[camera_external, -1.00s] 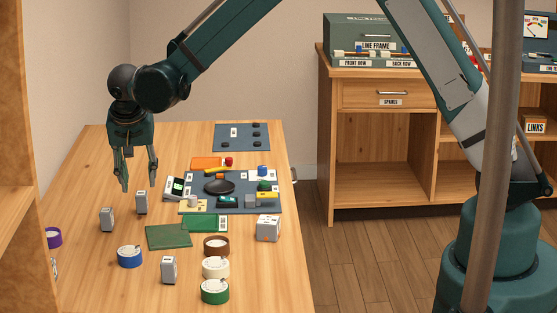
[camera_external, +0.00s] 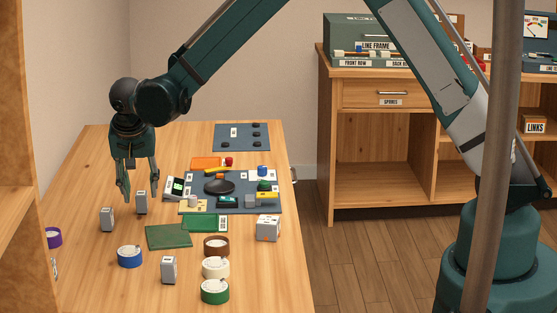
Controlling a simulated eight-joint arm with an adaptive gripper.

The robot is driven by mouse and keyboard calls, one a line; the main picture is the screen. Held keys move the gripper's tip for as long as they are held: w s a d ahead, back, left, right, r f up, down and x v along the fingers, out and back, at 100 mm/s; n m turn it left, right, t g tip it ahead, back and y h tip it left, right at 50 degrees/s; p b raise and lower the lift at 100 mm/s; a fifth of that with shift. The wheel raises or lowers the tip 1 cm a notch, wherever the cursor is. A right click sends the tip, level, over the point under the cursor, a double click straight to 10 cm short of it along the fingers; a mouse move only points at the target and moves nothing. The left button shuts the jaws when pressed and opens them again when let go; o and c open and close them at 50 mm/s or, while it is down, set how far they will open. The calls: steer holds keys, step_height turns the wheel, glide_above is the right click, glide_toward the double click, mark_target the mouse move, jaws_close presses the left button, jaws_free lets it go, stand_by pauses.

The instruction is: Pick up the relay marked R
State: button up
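Three small grey relay-like boxes stand upright on the wooden table: one at the back (camera_external: 141,202), one at the left (camera_external: 107,219) and one nearer the front (camera_external: 169,270). Each has a light label, but the letters are too small to read, so I cannot tell which is marked R. My gripper (camera_external: 138,189) points down, open and empty. Its fingertips are close to the back box, appearing on either side of its top; I cannot tell whether they touch it.
Blue (camera_external: 130,257), brown (camera_external: 216,246), cream (camera_external: 215,268) and green (camera_external: 214,292) tape-like rolls stand on the table (camera_external: 90,285). A white cube (camera_external: 268,228) is at the right. A blue-grey mat (camera_external: 272,207) holds phone parts. A dark green pad (camera_external: 168,237) lies mid-table.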

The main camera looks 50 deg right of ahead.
mark_target(141, 194)
steer(key=shift+b+x, duration=0.35)
steer(key=shift+x, duration=1.65)
steer(key=shift+s, duration=0.1)
steer(key=shift+c, duration=0.6)
steer(key=c, duration=0.9)
